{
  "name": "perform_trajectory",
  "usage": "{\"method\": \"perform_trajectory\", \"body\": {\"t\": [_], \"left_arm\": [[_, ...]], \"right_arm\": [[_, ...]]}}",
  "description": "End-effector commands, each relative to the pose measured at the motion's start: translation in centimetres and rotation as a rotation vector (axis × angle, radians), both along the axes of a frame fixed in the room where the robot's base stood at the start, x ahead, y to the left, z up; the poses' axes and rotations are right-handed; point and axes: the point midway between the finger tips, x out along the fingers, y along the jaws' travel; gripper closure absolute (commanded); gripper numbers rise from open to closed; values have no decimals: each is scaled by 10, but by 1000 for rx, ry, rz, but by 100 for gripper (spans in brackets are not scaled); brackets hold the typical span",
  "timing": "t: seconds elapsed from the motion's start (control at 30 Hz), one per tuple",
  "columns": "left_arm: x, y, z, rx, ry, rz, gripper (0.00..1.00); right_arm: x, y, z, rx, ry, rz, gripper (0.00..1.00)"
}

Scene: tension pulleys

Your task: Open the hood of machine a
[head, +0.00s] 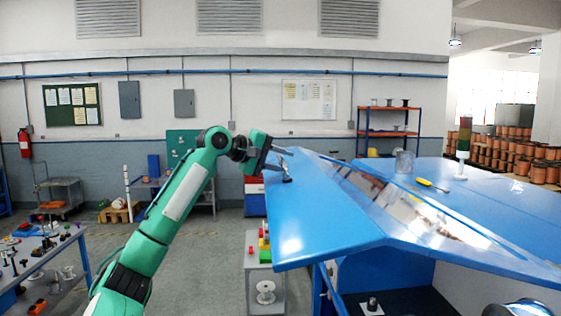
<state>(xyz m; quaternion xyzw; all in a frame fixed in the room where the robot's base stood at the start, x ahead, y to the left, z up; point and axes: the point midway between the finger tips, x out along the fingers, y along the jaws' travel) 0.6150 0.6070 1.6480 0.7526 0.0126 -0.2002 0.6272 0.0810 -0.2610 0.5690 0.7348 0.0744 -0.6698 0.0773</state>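The blue hood (330,215) of the machine fills the middle right. It is a wide sloped panel with a long window strip (415,212). Its front edge stands out over an open space, so it looks raised. A small dark handle (287,179) sits on the panel near its left end. My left gripper (281,164) is at that left end, close to the handle. The fingers are small and partly merge with the handle, so I cannot tell whether they are open, shut or touching it.
A grey metal can (404,162), a yellow screwdriver (433,186) and a signal light (464,146) stand or lie on the blue top. Below the hood are a dark compartment (405,301) and a grey cabinet (264,283). A parts table (45,255) is at left. Floor between is clear.

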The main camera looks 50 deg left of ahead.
Motion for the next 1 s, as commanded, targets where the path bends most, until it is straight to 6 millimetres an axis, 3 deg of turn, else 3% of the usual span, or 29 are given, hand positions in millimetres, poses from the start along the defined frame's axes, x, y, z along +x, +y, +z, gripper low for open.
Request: {"method": "perform_trajectory", "body": {"t": [0.27, 0.7, 1.0], "left_arm": [[-17, 5, 2, 3, 0, 1, 66], [-105, 26, 33, 1, -3, 2, 66], [-127, 31, 44, 0, 0, 0, 66]], "right_arm": [[0, -3, -14, -3, 0, 1, 100], [0, -3, -55, -3, 0, 1, 100], [0, -3, -59, -3, 0, 1, 100]]}}
